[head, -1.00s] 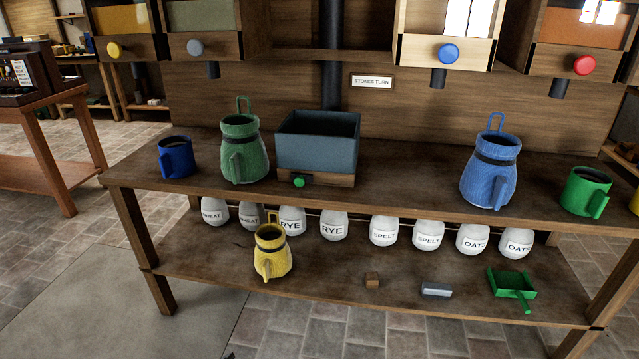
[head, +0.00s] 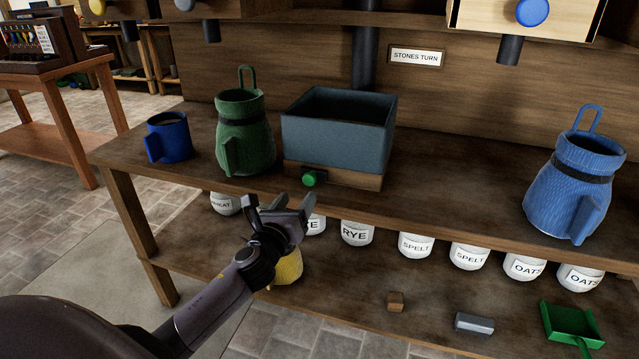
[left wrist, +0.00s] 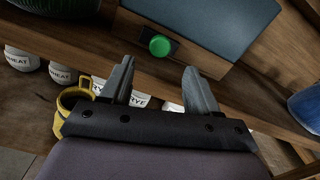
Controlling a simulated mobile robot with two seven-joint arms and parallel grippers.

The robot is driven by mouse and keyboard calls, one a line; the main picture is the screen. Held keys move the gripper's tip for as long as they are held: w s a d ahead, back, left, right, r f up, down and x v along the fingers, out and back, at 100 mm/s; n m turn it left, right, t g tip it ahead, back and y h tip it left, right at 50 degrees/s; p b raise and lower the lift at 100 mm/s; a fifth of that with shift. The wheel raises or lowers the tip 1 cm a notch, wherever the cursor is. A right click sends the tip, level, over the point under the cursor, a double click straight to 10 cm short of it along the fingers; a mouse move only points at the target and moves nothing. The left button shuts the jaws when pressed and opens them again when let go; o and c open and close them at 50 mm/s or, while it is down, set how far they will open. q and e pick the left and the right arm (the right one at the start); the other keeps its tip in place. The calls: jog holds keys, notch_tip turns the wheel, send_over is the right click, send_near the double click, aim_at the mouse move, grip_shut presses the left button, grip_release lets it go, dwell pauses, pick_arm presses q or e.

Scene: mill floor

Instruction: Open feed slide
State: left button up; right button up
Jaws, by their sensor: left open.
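The feed slide appears to be the wooden front strip (head: 345,178) under a blue-grey open-topped hopper (head: 338,140) on the bench. A green round knob (head: 310,178) on a dark plate sits at its left part. In the left wrist view the green knob (left wrist: 160,45) is ahead of the fingers, above the gap between them. My left gripper (head: 280,203) is open and empty, in front of the bench edge and a little below the knob, not touching it. The left wrist view shows both fingers of the left gripper (left wrist: 158,85) spread apart. My right gripper is not in view.
A green jug (head: 245,135) and blue mug (head: 168,137) stand left of the hopper; a blue jug (head: 572,190) stands right. White labelled jars (head: 416,245) line the lower shelf, with a yellow jug (head: 288,268) behind my arm. The bench (head: 440,185) is clear between hopper and blue jug.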

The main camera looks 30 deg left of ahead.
aim_at(309, 181)
pick_arm(q)
jog(key=shift+b+x, duration=0.45)
jog(key=shift+x, duration=2.9)
